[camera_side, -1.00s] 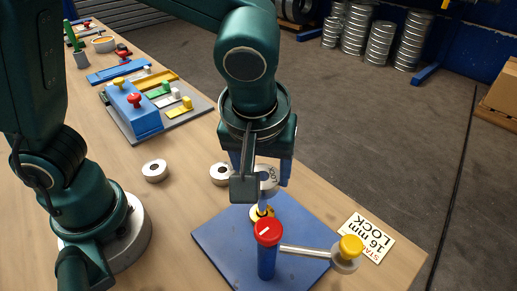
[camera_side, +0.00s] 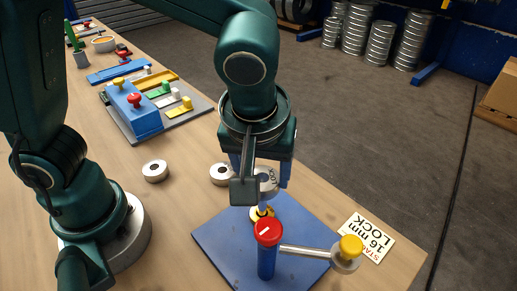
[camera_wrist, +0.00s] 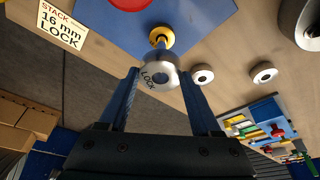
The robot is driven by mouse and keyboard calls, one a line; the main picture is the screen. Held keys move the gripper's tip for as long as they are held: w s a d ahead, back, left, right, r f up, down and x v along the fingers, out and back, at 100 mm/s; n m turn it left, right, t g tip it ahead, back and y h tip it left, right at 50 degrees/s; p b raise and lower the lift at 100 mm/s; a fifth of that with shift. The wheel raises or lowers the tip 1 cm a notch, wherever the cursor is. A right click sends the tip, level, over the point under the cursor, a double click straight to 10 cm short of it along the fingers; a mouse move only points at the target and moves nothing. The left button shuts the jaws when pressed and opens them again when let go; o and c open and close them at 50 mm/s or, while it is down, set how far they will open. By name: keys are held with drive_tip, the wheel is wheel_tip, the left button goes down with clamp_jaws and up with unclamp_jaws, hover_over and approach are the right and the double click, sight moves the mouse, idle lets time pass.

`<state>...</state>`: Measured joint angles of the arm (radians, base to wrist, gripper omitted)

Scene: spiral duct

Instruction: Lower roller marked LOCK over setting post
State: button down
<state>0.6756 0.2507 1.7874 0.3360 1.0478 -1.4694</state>
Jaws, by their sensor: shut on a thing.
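The silver roller marked LOCK (camera_side: 268,180) is between the blue fingers of my gripper (camera_side: 262,184), which is shut on it. In the wrist view the roller (camera_wrist: 151,78) shows its LOCK lettering and centre hole, with a finger on each side. The setting post (camera_side: 262,207) has a yellow base and stands on a blue plate (camera_side: 220,240); its yellow part also shows in the wrist view (camera_wrist: 161,37). The roller is close above the post in the side view. Whether the hole is around the post tip I cannot tell.
A red-capped blue column (camera_side: 267,255) with a silver arm ending in a yellow knob (camera_side: 350,247) stands close by on the plate. A "STACK 16 mm LOCK" card (camera_side: 367,237) lies to the right. Two loose rollers (camera_side: 155,171) (camera_side: 221,174) sit on the bench to the left.

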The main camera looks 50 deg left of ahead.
drive_tip(key=shift+f, duration=1.5)
idle(1.0)
unclamp_jaws()
idle(0.8)
drive_tip(key=shift+r, duration=4.05)
